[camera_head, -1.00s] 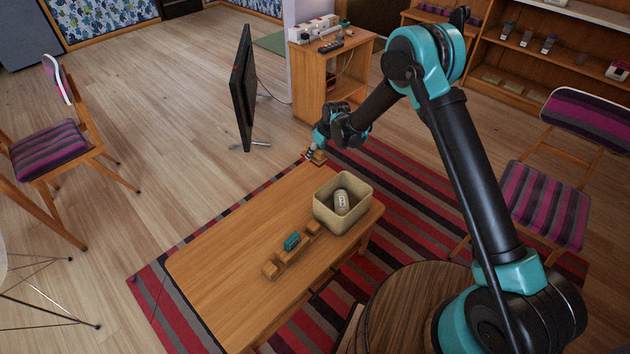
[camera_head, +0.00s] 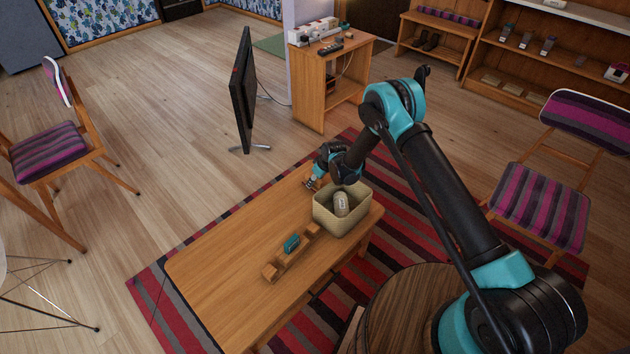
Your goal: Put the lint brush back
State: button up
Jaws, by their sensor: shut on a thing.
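My gripper (camera_head: 311,184) is low over the far end of the wooden coffee table (camera_head: 215,275), just behind and left of the woven basket. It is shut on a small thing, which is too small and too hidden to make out. I cannot tell for sure which thing is the lint brush. A wooden rack (camera_head: 271,270) with raised ends stands on the table in front of the basket. A teal object (camera_head: 292,244) sits at the rack's middle. The basket (camera_head: 335,225) holds a pale cylinder with a label (camera_head: 341,204).
The table's near left half is bare. A striped rug (camera_head: 155,310) lies under it. A dark screen (camera_head: 243,95) stands on the floor beyond, left of a small wooden cabinet (camera_head: 312,95). Striped chairs stand at left (camera_head: 50,150) and right (camera_head: 540,205). A round wooden top (camera_head: 400,300) is at the front.

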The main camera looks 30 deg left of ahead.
jog(key=shift+f, duration=0.3)
jog(key=o, duration=1.1)
jog(key=shift+r, duration=0.15)
jog(key=v, duration=1.2)
jog(key=shift+r, duration=0.1)
